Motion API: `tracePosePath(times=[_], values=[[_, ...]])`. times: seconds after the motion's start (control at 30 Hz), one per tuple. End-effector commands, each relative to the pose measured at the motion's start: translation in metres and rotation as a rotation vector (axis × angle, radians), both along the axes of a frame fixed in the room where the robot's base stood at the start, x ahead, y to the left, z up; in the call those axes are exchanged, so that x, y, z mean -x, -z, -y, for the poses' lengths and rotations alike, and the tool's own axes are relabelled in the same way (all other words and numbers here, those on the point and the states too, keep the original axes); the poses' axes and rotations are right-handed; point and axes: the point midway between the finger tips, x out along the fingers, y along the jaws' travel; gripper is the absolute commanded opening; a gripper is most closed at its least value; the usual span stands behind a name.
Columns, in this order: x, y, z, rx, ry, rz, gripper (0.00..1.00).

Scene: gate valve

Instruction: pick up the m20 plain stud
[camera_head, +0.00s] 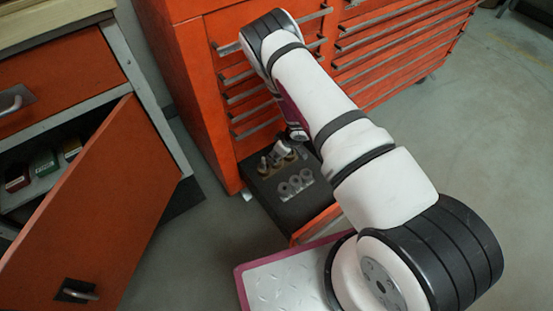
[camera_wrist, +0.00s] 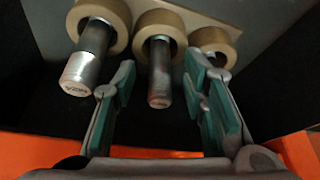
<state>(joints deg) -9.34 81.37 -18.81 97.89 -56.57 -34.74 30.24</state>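In the wrist view, several metal studs stand in tan ring holders. The middle stud (camera_wrist: 159,84), likely the M20 plain stud by position, lies between my fingers. No size marking is readable on it. A thicker stud (camera_wrist: 82,68) with blurred lettering on its end is left of my left finger. A smaller one at the right is mostly hidden behind my right finger. My gripper (camera_wrist: 159,68) is open, with teal pads on either side of the middle stud. Gaps show between the pads and the stud. In the head view, my gripper (camera_head: 284,151) is low over the open drawer.
The open drawer (camera_head: 285,208) has a dark floor and an orange front. A grey holder with several rings (camera_head: 295,185) lies in it near my gripper. The red cabinet (camera_head: 205,100) rises behind. An open cabinet door (camera_head: 95,215) stands at the left.

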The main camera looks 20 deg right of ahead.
Motion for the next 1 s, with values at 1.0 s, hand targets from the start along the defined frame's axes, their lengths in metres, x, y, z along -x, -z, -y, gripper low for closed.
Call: tracePosePath(times=[1.0], values=[[-0.002,-0.013,0.0,-0.001,0.002,0.002,0.0]])
